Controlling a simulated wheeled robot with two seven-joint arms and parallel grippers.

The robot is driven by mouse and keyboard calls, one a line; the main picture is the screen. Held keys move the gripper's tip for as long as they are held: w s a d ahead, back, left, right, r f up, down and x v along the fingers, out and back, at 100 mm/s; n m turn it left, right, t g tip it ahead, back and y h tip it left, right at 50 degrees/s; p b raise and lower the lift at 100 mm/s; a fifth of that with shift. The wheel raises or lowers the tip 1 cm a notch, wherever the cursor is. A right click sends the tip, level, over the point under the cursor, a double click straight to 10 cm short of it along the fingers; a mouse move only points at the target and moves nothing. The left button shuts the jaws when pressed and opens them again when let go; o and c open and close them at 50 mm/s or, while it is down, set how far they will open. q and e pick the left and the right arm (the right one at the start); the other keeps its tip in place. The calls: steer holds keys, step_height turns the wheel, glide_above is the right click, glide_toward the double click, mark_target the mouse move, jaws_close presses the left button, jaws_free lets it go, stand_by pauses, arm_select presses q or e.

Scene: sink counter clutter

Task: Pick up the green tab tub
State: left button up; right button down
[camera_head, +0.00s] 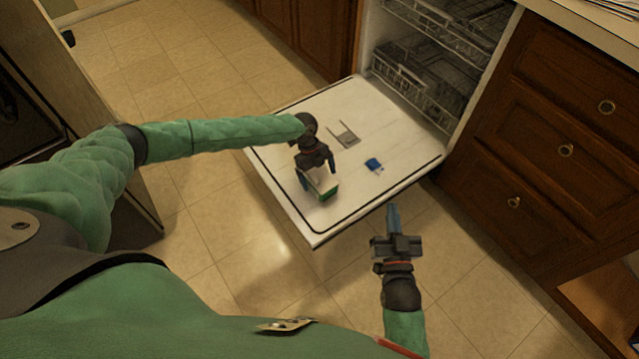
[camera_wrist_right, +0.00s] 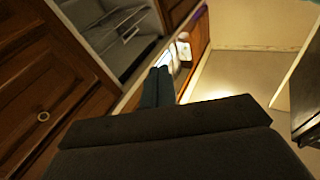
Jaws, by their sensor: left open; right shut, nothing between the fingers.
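The green tab tub (camera_head: 327,192) sits on the inner face of the open dishwasher door (camera_head: 280,158). Its green side and a pale top show in the head view. My left gripper (camera_head: 318,180) is directly over the tub, pointing down, with its open fingers on either side of it; I cannot tell whether they touch it. The gripper hides part of the tub. My right gripper (camera_head: 393,207) is shut and empty, in front of the door's near right edge. Its closed fingers also show in the right wrist view (camera_wrist_right: 157,85).
A small blue item (camera_head: 374,165) lies on the door to the right of the tub. The detergent dispenser (camera_head: 344,135) is set in the door behind it. Dishwasher racks (camera_head: 420,85) stand inside the opening. Wooden drawers (camera_head: 560,150) stand at the right. The tiled floor (camera_head: 270,260) is clear.

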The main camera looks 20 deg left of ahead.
arm_select(q)
steer(key=shift+x, duration=1.4)
arm_select(e)
steer(key=shift+d+r+t, duration=0.1)
steer(key=shift+r+t, duration=0.4)
steer(key=shift+r, duration=1.05)
arm_select(q)
steer(key=shift+r, duration=0.1)
steer(key=c, duration=1.1)
arm_select(e)
steer(key=shift+w, duration=0.1)
arm_select(q)
steer(key=shift+w, duration=0.1)
